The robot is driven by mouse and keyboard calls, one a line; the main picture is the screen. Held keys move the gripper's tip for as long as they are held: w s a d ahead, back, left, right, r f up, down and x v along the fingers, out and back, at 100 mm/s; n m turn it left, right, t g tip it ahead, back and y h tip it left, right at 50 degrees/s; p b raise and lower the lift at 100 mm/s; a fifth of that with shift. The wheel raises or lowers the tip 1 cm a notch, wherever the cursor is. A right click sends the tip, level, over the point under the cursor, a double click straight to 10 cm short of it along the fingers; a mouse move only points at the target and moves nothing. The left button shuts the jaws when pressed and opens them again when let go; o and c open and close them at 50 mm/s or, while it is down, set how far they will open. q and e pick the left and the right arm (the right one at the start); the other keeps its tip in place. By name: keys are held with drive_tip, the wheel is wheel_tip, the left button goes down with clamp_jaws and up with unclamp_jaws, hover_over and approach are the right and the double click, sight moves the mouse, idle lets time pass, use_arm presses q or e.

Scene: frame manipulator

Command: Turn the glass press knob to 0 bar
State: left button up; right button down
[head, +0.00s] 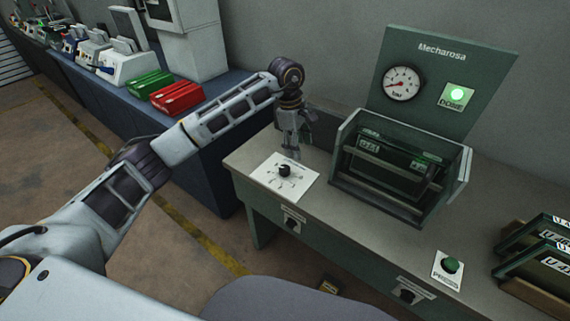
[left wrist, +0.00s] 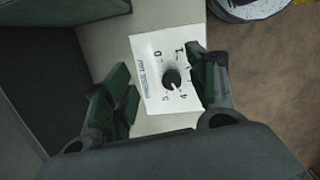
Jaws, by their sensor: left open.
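The glass press knob (head: 284,170) is small, round and black, on a white dial plate (head: 300,187) at the left end of the green bench. In the left wrist view the knob (left wrist: 171,77) shows between numbers 0, 1, 4 and 5. A pale mark on it seems to point toward 4. My left gripper (head: 292,150) hangs above and just behind the plate, fingers down. In the left wrist view its open fingers (left wrist: 162,80) stand on either side of the knob, with visible gaps. My right gripper is not in view.
The glass press (head: 400,170) stands right of the plate. Behind it, a Mecharosa panel (head: 440,60) carries a bar gauge (head: 402,83) and a lit green DONE lamp (head: 457,94). A green PRESS button (head: 450,265) and framed parts (head: 540,265) are farther right.

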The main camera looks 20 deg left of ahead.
use_arm(q)
drive_tip(key=w+a+r+y, duration=0.2)
drive_tip(key=a, duration=0.3)
hover_over(284, 167)
wheel_tip(284, 167, down, 7)
drive_tip(key=shift+d+r+p, duration=0.1)
drive_tip(key=shift+p, duration=0.25)
wheel_tip(284, 167, down, 5)
drive_tip(key=shift+f, duration=0.1)
drive_tip(key=shift+f+p, duration=0.35)
drive_tip(key=shift+f, duration=0.65)
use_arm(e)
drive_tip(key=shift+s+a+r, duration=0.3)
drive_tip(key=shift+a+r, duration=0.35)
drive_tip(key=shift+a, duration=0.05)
